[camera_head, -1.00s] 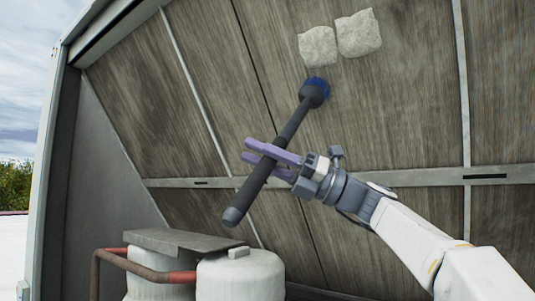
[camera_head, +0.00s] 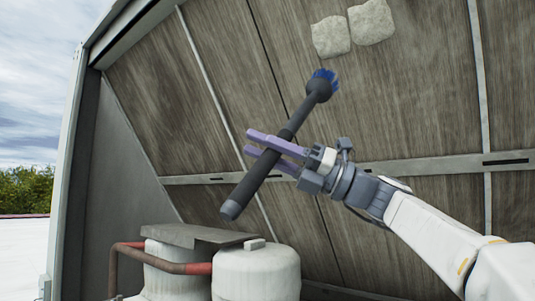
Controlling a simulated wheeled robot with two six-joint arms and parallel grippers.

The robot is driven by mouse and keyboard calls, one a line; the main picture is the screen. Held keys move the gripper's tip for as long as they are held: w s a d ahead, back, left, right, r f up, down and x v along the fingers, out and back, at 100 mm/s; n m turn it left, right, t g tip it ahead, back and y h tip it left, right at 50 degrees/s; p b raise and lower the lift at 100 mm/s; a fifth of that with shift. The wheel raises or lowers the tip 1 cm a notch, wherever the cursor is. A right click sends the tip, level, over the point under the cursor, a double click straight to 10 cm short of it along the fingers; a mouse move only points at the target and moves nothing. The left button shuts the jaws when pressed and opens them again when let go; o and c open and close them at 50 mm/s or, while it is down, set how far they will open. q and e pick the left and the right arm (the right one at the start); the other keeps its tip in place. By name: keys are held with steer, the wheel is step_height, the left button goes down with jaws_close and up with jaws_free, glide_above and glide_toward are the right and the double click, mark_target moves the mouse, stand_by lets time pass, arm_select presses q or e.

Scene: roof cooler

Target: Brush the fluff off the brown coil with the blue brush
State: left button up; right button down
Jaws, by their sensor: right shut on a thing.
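The brown coil (camera_head: 225,110) is a large slanted panel with streaky brown faces, split by pale metal strips. Two pale, off-white fluff pads sit near its top, the left fluff pad (camera_head: 331,36) and the right fluff pad (camera_head: 371,22). My right gripper (camera_head: 262,145), with purple fingers, is shut around the dark handle of the blue brush (camera_head: 296,133). The brush is tilted, with its blue bristles (camera_head: 323,76) at the upper right, below the left pad and apart from it in the picture. My left gripper is not in view.
Two white tanks stand at the bottom, one of them a white cylinder (camera_head: 257,273), with a brown pipe (camera_head: 150,257) and a grey plate (camera_head: 197,236) by them. A metal rail (camera_head: 440,166) crosses the panel. A grey frame edge (camera_head: 69,160) stands at the left.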

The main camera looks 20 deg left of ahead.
steer(key=shift+s, duration=0.2)
steer(key=s+a+r+p, duration=0.1)
steer(key=s+r+p, duration=0.3)
steer(key=r, duration=0.4)
steer(key=shift+s+a+r+p, duration=0.25)
steer(key=shift+a+r+p, duration=0.05)
steer(key=shift+a+r, duration=0.05)
stand_by(0.3)
